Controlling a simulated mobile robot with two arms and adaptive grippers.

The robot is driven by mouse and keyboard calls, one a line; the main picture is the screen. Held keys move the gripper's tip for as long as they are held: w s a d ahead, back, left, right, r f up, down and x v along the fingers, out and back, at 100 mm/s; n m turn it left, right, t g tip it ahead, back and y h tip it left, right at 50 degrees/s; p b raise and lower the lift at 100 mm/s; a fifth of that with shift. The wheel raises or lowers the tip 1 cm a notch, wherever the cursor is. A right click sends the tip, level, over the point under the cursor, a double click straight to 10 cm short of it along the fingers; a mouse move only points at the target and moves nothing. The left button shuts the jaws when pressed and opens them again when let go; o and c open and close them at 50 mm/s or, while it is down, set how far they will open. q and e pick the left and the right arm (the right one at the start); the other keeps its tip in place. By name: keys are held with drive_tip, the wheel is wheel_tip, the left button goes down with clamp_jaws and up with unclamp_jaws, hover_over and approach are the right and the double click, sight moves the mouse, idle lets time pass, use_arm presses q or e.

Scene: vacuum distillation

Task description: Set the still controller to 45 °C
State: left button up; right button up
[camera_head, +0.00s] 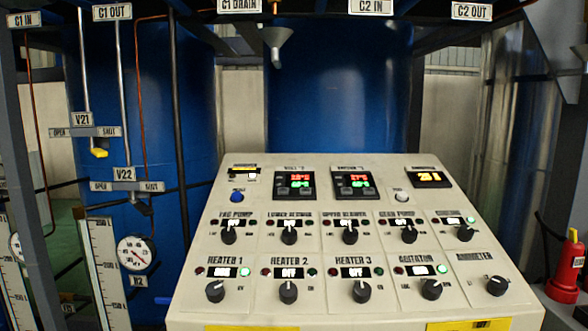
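The sloped cream control panel (330,215) stands in front of me. Two black square controllers sit near its top, a left one (295,184) and a right one (354,184). Each has a red number above a green number and small buttons below. The digits and the labels above them are too small to read surely, so I cannot tell which is the still controller. A black display (430,178) with yellow digits is at the panel's top right. Neither of my grippers is in view.
A blue button (237,197), a white button (401,196) and two rows of black knobs (289,292) cover the panel. Blue tanks (335,90) stand behind. Valves V21 and V22 (124,175) and a gauge (136,252) are left; a red extinguisher (567,270) is right.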

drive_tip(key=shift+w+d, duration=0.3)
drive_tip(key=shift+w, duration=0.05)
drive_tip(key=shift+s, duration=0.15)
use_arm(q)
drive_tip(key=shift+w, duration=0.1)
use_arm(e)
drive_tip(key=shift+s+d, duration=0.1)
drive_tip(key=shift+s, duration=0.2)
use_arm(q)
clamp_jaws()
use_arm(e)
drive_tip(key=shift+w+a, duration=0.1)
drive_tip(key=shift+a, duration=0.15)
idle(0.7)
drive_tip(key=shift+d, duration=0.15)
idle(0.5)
